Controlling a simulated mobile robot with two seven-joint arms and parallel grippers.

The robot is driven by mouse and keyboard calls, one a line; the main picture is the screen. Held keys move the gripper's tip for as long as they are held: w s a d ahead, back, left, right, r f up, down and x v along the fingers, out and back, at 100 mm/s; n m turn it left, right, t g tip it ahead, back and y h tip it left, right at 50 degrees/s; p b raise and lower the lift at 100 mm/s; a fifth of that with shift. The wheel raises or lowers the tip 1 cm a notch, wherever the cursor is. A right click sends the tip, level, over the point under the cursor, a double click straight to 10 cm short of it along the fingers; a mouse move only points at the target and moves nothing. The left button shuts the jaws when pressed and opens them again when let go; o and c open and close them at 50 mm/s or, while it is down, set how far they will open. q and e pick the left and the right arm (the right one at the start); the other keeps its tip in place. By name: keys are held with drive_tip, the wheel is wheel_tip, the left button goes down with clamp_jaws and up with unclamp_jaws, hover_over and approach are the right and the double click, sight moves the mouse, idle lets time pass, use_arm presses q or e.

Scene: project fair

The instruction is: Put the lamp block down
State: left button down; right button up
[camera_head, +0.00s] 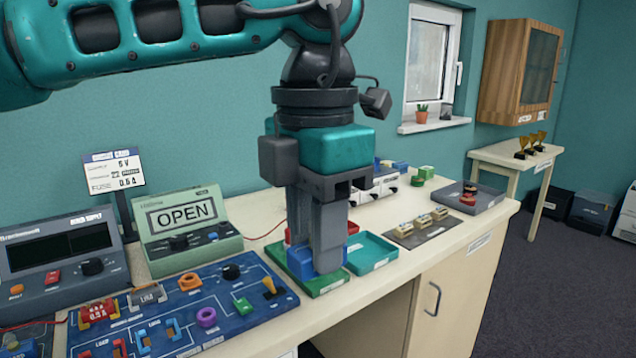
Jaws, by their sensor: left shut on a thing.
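My left gripper (328,268) points straight down over the green tray (322,287) at the middle of the bench. It is shut on a blue block (299,261), which appears to be the lamp block; no label on it is readable. The block is low at the tray, and the fingers hide much of it. I cannot tell whether its underside touches the tray floor. A red part (352,228) shows just behind the fingers. My right gripper is not in view.
A teal tray (371,262) stands right beside the green one. The blue circuit board (262,305) is close on the left, with the green meter reading OPEN (186,222) behind it. A dark mat with several small blocks (404,232) lies further right.

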use_arm(q)
drive_tip(key=w+a+f+m+p, duration=0.1)
drive_tip(key=w+a+f+m, duration=0.1)
drive_tip(key=a+f+m, duration=0.7)
drive_tip(key=w+a+f+m+p, duration=0.1)
drive_tip(key=a+f+m, duration=0.9)
drive_tip(key=m, duration=0.5)
drive_tip(key=shift+w+f+m, duration=0.35)
drive_tip(key=shift+f+m, duration=0.05)
drive_tip(key=shift+f, duration=0.45)
